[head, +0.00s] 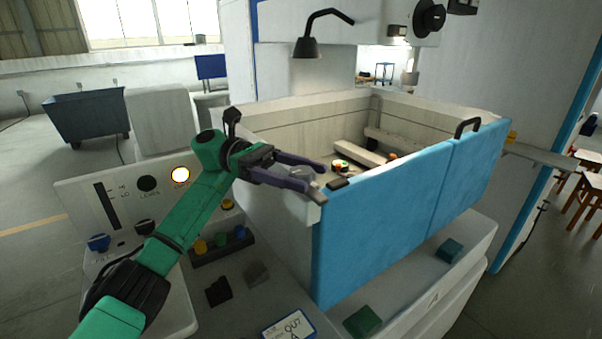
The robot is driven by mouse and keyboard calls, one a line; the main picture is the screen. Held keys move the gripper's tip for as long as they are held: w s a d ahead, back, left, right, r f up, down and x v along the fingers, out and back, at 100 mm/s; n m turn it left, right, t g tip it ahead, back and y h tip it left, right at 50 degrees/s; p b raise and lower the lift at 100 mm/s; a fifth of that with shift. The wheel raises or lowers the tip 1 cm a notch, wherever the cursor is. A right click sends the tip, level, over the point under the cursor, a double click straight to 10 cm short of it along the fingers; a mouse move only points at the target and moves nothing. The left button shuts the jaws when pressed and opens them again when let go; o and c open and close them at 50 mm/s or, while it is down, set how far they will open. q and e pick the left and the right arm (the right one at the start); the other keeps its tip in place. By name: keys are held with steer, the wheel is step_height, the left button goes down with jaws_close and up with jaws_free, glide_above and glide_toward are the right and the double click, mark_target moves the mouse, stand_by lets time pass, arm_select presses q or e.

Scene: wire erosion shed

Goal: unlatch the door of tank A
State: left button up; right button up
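Tank A (300,125) is a pale open-topped tank with a blue door (385,215) across its front; the door stands upright against it. A letter A marks the white base below. A small dark block (338,183) and a grey bar (317,195) sit at the door's top left corner; I cannot tell which is the latch. My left gripper (315,176) is at this corner, its two purple-grey fingers apart. A pale grey piece shows between or behind the fingers; I cannot tell if they touch it. My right gripper is not in view.
A black handle (467,127) stands on the door's right part. A lamp (307,47) hangs over the tank. Small coloured parts lie inside the tank. A sign (288,326) is at the front.

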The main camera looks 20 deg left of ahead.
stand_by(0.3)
arm_select(q)
steer(key=shift+w+a, duration=0.15)
steer(key=shift+a, duration=0.2)
steer(key=b+v, duration=0.1)
steer(key=v, duration=0.5)
steer(key=shift+a+b, duration=0.4)
